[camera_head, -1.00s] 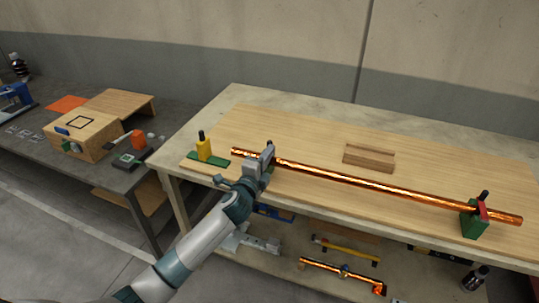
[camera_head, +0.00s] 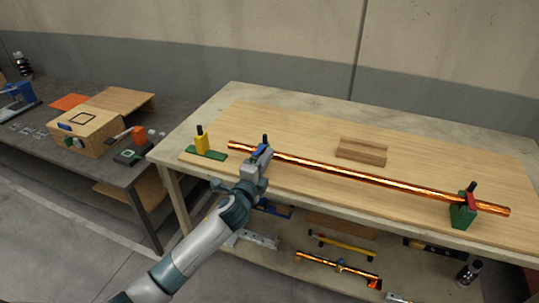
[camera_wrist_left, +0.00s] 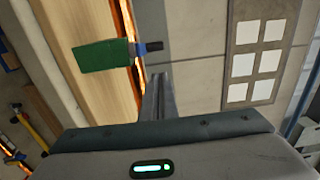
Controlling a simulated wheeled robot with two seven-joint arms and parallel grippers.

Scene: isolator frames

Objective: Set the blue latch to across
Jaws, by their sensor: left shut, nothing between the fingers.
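The blue latch (camera_head: 260,151) shows just beyond the tip of my left gripper in the head view, beside a black knob (camera_head: 265,139) and near the left part of the copper pipe (camera_head: 360,176). In the left wrist view the blue latch (camera_wrist_left: 141,49) is a small piece at the end of a green block (camera_wrist_left: 102,55), next to the pipe. I cannot tell which way the latch is turned. My left gripper (camera_head: 258,161) is shut and empty, close to the latch; contact is unclear. Its fingers (camera_wrist_left: 157,96) point toward the latch's side of the pipe.
A green stand (camera_head: 462,215) with a red latch (camera_head: 471,200) holds the pipe's right end. A yellow post (camera_head: 202,142) stands on the left of the wooden table board. A wooden block (camera_head: 361,151) lies behind the pipe. A shelf with tools is below.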

